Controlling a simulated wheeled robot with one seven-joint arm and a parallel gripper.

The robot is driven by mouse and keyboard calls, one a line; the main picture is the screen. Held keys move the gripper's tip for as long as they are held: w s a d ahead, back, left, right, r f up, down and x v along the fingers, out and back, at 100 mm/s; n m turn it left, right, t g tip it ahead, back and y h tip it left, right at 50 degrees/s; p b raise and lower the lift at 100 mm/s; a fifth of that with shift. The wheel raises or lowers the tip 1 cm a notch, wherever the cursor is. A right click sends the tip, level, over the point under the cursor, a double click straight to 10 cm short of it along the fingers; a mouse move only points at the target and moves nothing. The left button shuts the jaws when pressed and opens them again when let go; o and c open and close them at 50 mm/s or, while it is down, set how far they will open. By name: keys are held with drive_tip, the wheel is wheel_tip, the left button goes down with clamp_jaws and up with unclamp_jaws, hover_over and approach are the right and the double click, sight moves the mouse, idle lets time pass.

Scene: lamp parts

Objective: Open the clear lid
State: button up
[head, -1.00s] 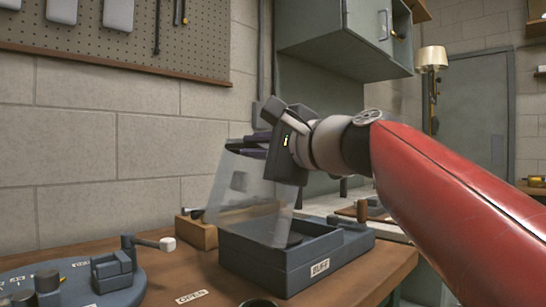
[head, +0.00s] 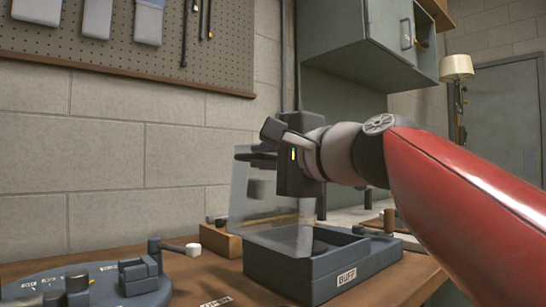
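The clear lid (head: 272,207) stands raised and steeply tilted above the dark blue-grey box labelled BUFF (head: 300,275). Its lower edge is near the box's left and back side, and the box's open top shows to the right. My gripper (head: 262,158) is at the lid's upper part, with its dark fingers seen partly through or beside the clear panel. I cannot tell whether the fingers grip the lid's edge or only touch it. The gap between the fingers is hidden.
A round blue-grey base (head: 105,283) with a dial and a white-tipped lever stands at the left. A wooden block (head: 222,240) is behind the lid. A wall cabinet (head: 350,50) hangs above my arm. A pegboard (head: 150,45) with tools is on the wall.

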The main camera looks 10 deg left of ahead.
drive_tip(key=o, duration=0.4)
drive_tip(key=b+v, duration=0.1)
drive_tip(key=v, duration=0.6)
drive_tip(key=shift+s+d, duration=0.25)
drive_tip(key=shift+d, duration=0.1)
drive_tip(key=shift+d, duration=0.1)
drive_tip(key=b+v, duration=0.1)
drive_tip(key=v, duration=0.7)
drive_tip(key=shift+s+d, duration=0.25)
drive_tip(key=shift+s, duration=0.05)
idle(0.5)
